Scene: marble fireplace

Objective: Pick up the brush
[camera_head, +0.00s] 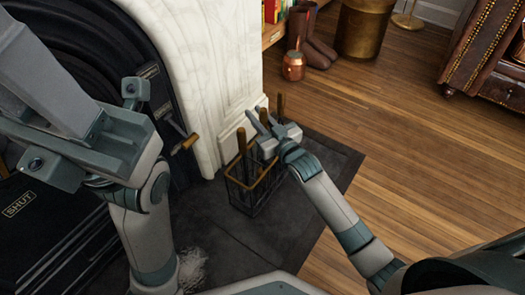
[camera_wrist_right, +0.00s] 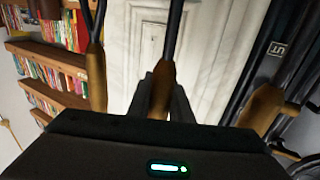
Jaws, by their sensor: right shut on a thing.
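Several wooden-handled fireplace tools stand upright in a dark wire rack (camera_head: 233,188) with a brass-coloured rim, on the dark hearth. My right gripper (camera_head: 261,121) is at the handles above the rack. In the right wrist view its fingers (camera_wrist_right: 162,88) are shut on the middle wooden handle (camera_wrist_right: 163,72), with another handle (camera_wrist_right: 97,75) to the left and one (camera_wrist_right: 262,108) to the right. The tool heads are hidden, so I cannot tell which tool is the brush. My left gripper (camera_head: 45,80) is raised at the left, away from the rack; its jaw opening is unclear.
The white marble surround (camera_head: 215,75) stands close behind the rack. A copper pot (camera_head: 293,66), brown boots (camera_head: 318,45) and a brass bin (camera_head: 365,28) stand farther back. The wooden floor (camera_head: 400,130) between is clear.

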